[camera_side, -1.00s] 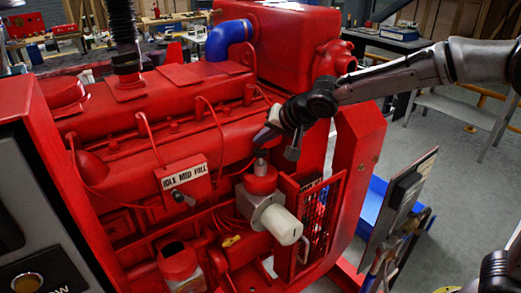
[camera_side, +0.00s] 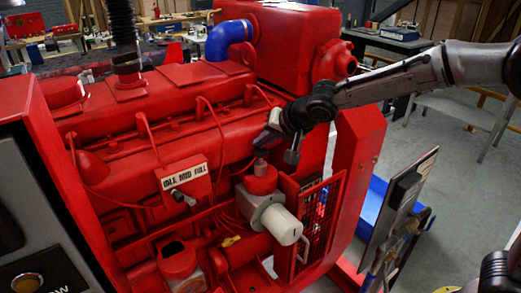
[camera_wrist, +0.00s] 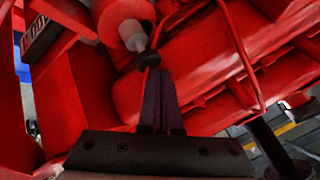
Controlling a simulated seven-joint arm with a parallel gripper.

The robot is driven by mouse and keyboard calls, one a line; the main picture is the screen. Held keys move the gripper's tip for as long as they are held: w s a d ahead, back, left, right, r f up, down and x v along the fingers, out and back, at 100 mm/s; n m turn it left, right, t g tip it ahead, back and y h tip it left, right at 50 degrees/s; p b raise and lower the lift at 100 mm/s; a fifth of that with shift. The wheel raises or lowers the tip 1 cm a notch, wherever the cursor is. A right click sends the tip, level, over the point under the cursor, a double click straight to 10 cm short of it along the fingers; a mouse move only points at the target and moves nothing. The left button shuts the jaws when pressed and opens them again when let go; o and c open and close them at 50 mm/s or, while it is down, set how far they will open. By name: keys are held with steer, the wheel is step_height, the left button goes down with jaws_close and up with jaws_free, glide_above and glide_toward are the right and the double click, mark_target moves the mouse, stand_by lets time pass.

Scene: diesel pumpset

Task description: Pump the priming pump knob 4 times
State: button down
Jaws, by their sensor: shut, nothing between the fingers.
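The priming pump is a red cylinder (camera_side: 261,183) on a grey housing, with a small knob (camera_side: 260,163) at its top. In the wrist view the knob (camera_wrist: 148,59) is dark, on a pale rod coming out of the red cylinder (camera_wrist: 122,20). My gripper (camera_wrist: 159,72) is shut and empty, its two dark fingers side by side. The fingertips lie right at the knob in the wrist view. In the side view my gripper (camera_side: 262,142) is just above the knob, tilted downward. I cannot tell whether the fingertips touch it.
A white cylinder (camera_side: 282,225) sticks out below the pump. A lever plate (camera_side: 183,177) is to its left, and a red mesh guard (camera_side: 318,222) to its right. Thin red pipes (camera_side: 217,125) run along the engine behind my gripper. Open space lies right of the engine.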

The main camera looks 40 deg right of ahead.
mark_target(263, 152)
steer(key=shift+s+f, duration=0.1)
steer(key=shift+f, duration=1.45)
stand_by(1.1)
steer(key=shift+r, duration=1.8)
steer(key=shift+r, duration=0.15)
steer(key=shift+r, duration=2.45)
step_height(263, 152, up, 4)
steer(key=shift+f, duration=0.1)
stand_by(0.3)
